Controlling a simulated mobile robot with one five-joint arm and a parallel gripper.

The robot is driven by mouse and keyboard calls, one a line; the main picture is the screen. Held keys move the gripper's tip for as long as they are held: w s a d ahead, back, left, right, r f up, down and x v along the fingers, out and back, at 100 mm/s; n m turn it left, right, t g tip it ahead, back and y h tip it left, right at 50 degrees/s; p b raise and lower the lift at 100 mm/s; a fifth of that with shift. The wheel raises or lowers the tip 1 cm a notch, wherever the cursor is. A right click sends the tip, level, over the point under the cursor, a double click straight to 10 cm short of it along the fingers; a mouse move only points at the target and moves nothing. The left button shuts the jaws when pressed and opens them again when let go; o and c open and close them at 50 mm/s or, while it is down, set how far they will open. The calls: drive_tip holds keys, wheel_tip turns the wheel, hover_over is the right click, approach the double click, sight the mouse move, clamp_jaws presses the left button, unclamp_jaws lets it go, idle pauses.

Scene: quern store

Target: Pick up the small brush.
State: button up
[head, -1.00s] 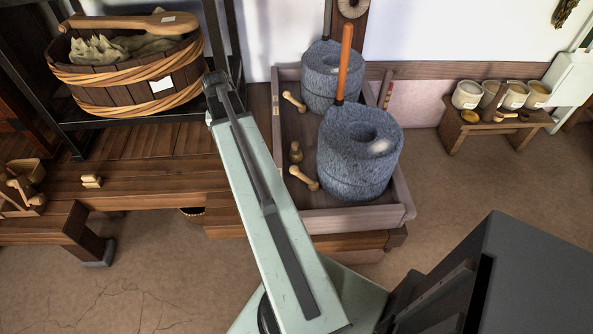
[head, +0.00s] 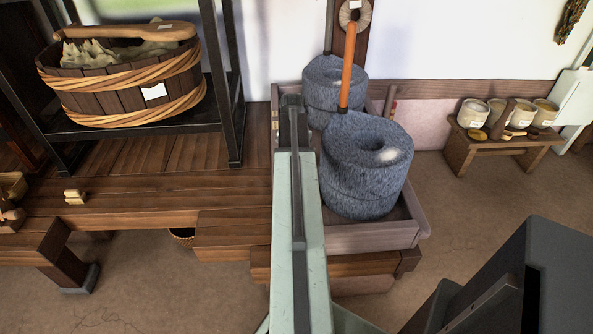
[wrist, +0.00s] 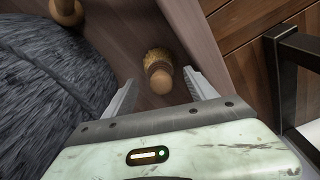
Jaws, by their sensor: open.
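The small brush (wrist: 159,75) shows in the wrist view, with a rounded tan wooden end towards me and yellowish bristles beyond. It lies in the wooden tray (wrist: 202,38), near a side wall. My gripper (wrist: 159,77) is open, its two pale fingers on either side of the brush in the picture. I see no contact, and the height gap is unclear. In the head view my arm hides the brush and the gripper's fingers. The tray (head: 370,237) also shows there.
A grey stone quern (head: 350,185) with an orange handle (head: 347,65) stands in the tray, another (head: 325,85) behind it. A wooden knob (wrist: 66,10) lies beyond. A dark metal rack (head: 235,120) stands left.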

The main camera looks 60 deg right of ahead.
drive_tip(key=f+b, duration=0.2)
drive_tip(key=f, duration=0.1)
drive_tip(key=d+f+b, duration=0.1)
drive_tip(key=b, duration=0.1)
drive_tip(key=shift+w+f, duration=0.2)
drive_tip(key=shift+f, duration=0.2)
drive_tip(key=shift+r, duration=0.2)
drive_tip(key=shift+c, duration=0.4)
drive_tip(key=c, duration=1.1)
wheel_tip(320, 180, up, 10)
drive_tip(key=p, duration=1)
drive_tip(key=shift+r+p, duration=0.15)
drive_tip(key=shift+p, duration=0.2)
